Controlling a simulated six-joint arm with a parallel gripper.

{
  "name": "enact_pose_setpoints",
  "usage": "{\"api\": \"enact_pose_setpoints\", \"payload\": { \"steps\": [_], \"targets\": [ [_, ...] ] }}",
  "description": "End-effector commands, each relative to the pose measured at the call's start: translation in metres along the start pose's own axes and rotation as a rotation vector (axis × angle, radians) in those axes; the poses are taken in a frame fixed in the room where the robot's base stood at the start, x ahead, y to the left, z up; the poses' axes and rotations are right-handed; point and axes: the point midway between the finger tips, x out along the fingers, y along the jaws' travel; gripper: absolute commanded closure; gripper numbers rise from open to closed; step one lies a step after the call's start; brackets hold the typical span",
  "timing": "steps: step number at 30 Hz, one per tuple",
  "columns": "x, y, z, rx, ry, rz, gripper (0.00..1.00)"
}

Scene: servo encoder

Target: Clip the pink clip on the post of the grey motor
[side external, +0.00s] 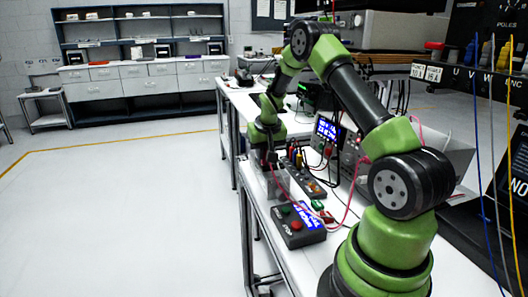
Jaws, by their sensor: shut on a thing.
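My gripper (271,160) is small and dark at the end of the green and black arm. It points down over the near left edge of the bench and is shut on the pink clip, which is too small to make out. A pink lead (352,190) loops from the right across the bench towards the gripper. A grey block-like part (277,183), which looks like the grey motor, stands right under the gripper. Its post cannot be made out, and I cannot tell whether the clip touches it.
A control box (296,226) with red and green buttons and a blue display sits in front. A grey panel with coloured sockets (307,180) lies behind it. Instruments with a lit blue screen (326,128) and dark leads stand farther back. Floor at left is free.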

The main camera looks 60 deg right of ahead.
Motion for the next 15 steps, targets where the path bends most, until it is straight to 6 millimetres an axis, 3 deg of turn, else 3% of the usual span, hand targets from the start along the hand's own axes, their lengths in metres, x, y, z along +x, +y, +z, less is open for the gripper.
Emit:
{"api": "enact_pose_setpoints", "payload": {
  "steps": [11, 12, 15],
  "targets": [
    [0.003, 0.0, 0.0011, 0.0, 0.0, 0.0, 1.0],
    [0.003, 0.0, 0.0011, 0.0, 0.0, 0.0, 0.75],
    [0.003, 0.0, 0.0011, 0.0, 0.0, 0.0, 0.54]
  ]
}}
